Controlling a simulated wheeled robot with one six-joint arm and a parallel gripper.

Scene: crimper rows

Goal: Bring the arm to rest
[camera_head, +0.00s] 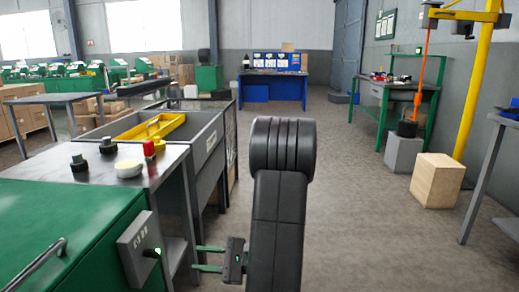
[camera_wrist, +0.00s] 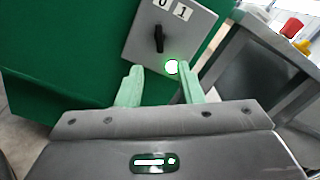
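My gripper (camera_head: 195,258) is open and empty, fingers pointing left in the head view, a short gap from the grey switch box (camera_head: 138,240). My black arm stands upright in the middle of that view. In the wrist view the two pale green fingers of my gripper (camera_wrist: 157,82) are apart. Beyond them is the switch box (camera_wrist: 190,25) with 0 and 1 labels, a black knob (camera_wrist: 159,38) and a glowing green-white lamp (camera_wrist: 172,67). The right finger's tip overlaps the box's lower edge; contact is not visible.
The box is on a green cabinet (camera_head: 60,230). Behind it a metal table (camera_head: 100,165) bears black knobs, a red piece and a pale round piece. A grey bin (camera_head: 205,140) holds a yellow tray (camera_head: 150,128). A wooden block (camera_head: 437,180) stands right; the middle floor is clear.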

